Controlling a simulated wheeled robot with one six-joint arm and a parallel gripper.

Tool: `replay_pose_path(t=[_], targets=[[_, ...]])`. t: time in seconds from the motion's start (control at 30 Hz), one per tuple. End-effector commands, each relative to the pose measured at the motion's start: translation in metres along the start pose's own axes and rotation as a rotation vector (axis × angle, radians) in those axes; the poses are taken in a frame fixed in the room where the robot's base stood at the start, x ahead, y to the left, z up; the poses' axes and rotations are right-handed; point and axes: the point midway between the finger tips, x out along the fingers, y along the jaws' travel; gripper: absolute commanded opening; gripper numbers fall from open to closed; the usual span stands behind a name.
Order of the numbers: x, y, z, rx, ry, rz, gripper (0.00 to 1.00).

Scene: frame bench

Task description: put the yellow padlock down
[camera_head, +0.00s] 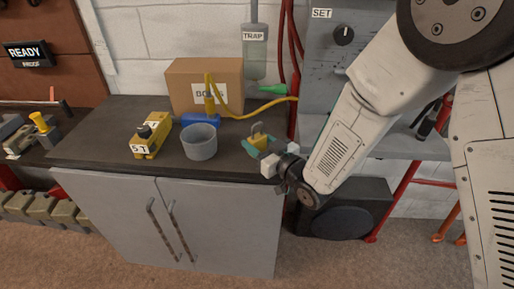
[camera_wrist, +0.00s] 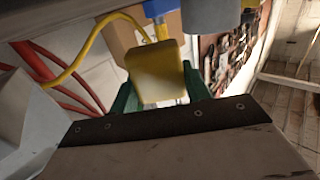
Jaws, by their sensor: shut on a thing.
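The yellow padlock (camera_head: 259,140) with its grey shackle is upright near the right end of the dark bench top (camera_head: 95,150). My gripper (camera_head: 262,147) reaches in from the right, and its green fingertips are shut on the padlock. In the wrist view the yellow padlock body (camera_wrist: 155,72) fills the space between the two green fingers (camera_wrist: 158,95). I cannot tell whether its underside touches the bench.
A grey cup (camera_head: 199,142) stands left of the padlock, with a blue and yellow tool (camera_head: 201,119) behind it. A cardboard box (camera_head: 190,84) stands at the back. A yellow labelled block (camera_head: 151,137) is further left. A yellow hose (camera_head: 268,106) and red pipes (camera_head: 293,115) lie behind the padlock.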

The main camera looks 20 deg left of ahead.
Motion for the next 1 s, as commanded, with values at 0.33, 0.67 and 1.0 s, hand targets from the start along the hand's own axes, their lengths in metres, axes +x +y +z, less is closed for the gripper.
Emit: replay_pose_path(t=[0.33,0.67,1.0], targets=[[0.002,0.003,0.036,0.000,0.001,0.004,0.19],[0.002,0.002,0.038,0.000,0.000,0.003,0.61],[0.002,0.002,0.036,0.000,0.000,0.003,0.69]])
